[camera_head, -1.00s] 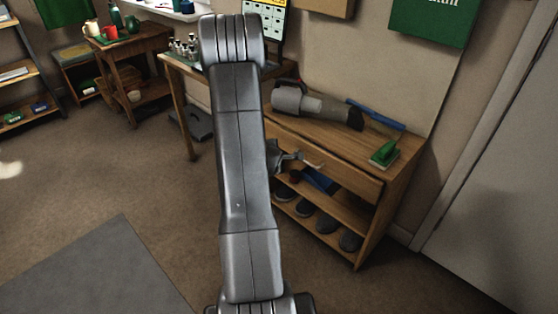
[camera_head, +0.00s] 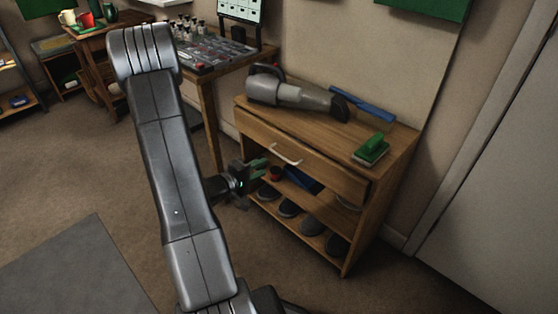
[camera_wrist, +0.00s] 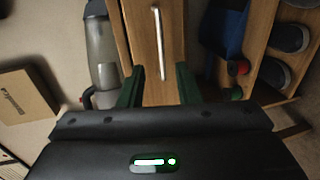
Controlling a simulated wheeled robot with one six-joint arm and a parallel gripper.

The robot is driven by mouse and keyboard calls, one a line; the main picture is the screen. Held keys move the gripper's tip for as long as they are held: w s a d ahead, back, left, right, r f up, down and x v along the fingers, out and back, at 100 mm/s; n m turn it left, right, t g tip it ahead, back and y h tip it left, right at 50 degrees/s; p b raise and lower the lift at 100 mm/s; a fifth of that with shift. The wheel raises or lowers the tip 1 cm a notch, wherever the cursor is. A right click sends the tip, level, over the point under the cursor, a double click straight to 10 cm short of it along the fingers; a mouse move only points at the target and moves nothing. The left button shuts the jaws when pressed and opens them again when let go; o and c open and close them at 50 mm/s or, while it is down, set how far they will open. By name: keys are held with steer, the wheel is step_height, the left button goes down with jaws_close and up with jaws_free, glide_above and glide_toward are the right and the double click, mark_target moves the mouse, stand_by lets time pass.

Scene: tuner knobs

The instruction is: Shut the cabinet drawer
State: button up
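The wooden cabinet (camera_head: 392,165) stands at the centre right. Its drawer front (camera_head: 325,172) runs under the top and seems to stand out slightly from the body; how far is hard to tell. A pale curved handle (camera_head: 285,155) sits on the drawer front. In the wrist view the handle (camera_wrist: 158,42) shows as a silver bar beyond my gripper. My gripper (camera_head: 256,180) is left of and below the handle in the head view. Its two green fingers (camera_wrist: 158,88) are apart with nothing between them, pointing toward the drawer front (camera_wrist: 140,50).
A grey handheld vacuum (camera_head: 295,93), a blue tool (camera_head: 362,104) and a green brush (camera_head: 371,149) lie on the cabinet top. Dark round items (camera_head: 289,208) fill the lower shelf. A table (camera_head: 208,100) stands to the left. Floor in front is clear.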

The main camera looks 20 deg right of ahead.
steer(key=b+x, duration=0.2)
steer(key=x, duration=0.7)
steer(key=shift+w+d, duration=0.15)
steer(key=shift+w, duration=0.05)
steer(key=shift+f, duration=0.1)
jaws_close()
